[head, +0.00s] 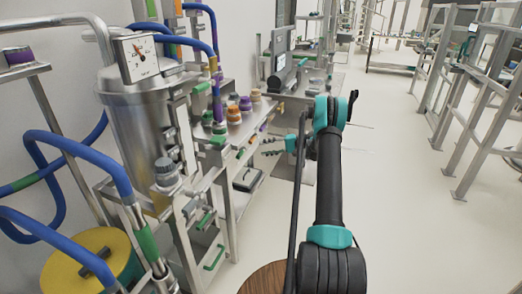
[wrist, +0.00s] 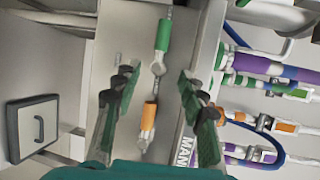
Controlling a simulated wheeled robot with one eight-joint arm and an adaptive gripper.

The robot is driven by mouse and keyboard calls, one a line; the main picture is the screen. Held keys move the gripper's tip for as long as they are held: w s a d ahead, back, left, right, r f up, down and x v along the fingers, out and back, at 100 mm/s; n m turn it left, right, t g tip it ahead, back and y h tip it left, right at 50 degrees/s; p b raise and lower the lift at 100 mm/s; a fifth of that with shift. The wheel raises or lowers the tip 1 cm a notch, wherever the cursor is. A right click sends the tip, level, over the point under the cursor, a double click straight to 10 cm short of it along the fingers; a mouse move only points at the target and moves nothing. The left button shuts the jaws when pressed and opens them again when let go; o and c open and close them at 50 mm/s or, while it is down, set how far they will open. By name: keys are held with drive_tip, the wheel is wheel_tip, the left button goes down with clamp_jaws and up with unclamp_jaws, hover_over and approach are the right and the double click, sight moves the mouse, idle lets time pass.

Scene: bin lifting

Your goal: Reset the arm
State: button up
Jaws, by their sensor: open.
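My gripper (head: 275,146) is at the end of my black and teal arm, which reaches forward in the middle of the head view. It points left toward the metal workbench, a little off its front side. In the wrist view my gripper (wrist: 158,72) has its two dark green fingers spread apart with nothing held. A green piece (wrist: 163,35) and an orange piece (wrist: 149,115) show in the gap between the fingers, on or by a metal edge. I cannot tell how far beyond the fingertips they are.
A metal tank with a gauge (head: 141,57) and blue hoses stands at the left. Jars (head: 233,114) sit on the workbench, with a black case (head: 248,178) below. A yellow drum (head: 85,268) and a round wooden top (head: 265,280) are near. Open floor (head: 400,220) lies right.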

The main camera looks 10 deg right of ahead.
drive_tip(key=s+a+r+h, duration=0.4)
drive_tip(key=s+r, duration=0.1)
drive_tip(key=s, duration=0.5)
drive_tip(key=s+a+r+h, duration=0.3)
drive_tip(key=s+r+h, duration=0.1)
drive_tip(key=s, duration=0.5)
drive_tip(key=s+d+f+h, duration=0.1)
drive_tip(key=s+d+h, duration=0.1)
drive_tip(key=s, duration=0.7)
drive_tip(key=s+d+f+n+t+h, duration=0.1)
drive_tip(key=s+d+f+h, duration=0.1)
drive_tip(key=s, duration=0.8)
drive_tip(key=s+d+f+n+t+h, duration=0.1)
drive_tip(key=s+d+h, duration=0.1)
drive_tip(key=s, duration=0.8)
drive_tip(key=shift+d+f+h, duration=0.3)
drive_tip(key=shift+d+h, duration=0.05)
drive_tip(key=shift+h, duration=0.55)
